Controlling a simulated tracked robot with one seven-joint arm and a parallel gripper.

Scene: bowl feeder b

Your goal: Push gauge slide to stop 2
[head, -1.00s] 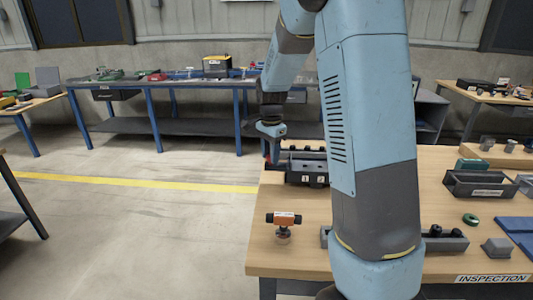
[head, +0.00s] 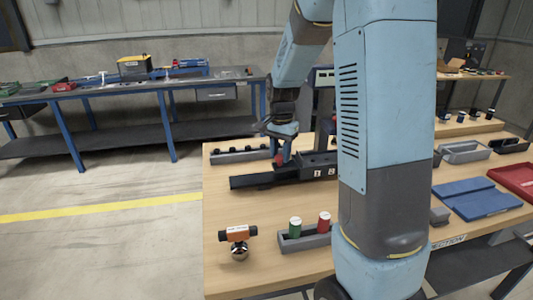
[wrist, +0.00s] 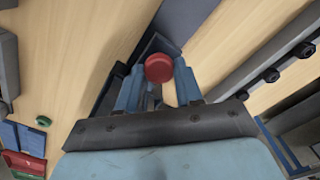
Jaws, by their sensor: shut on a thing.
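The dark gauge (head: 250,181) lies on the wooden bench. Its long low bar runs left from a block with the labels 1 (head: 317,173) and 2 (head: 332,170). A red knob (head: 279,160) stands on it left of the labels. My gripper (head: 280,154) reaches down from above with its blue fingers around the knob. The wrist view shows the round red knob top (wrist: 158,68) between the fingertips. My arm hides part of the gauge's right side, and the contact at the slide is too small to make out.
An orange-and-black fitting (head: 238,234) stands on the front left of the bench. A grey holder (head: 303,240) with green and red cylinders is near the front. Another grey rack (head: 238,156) lies behind the gauge. Blue trays (head: 478,198) lie at right.

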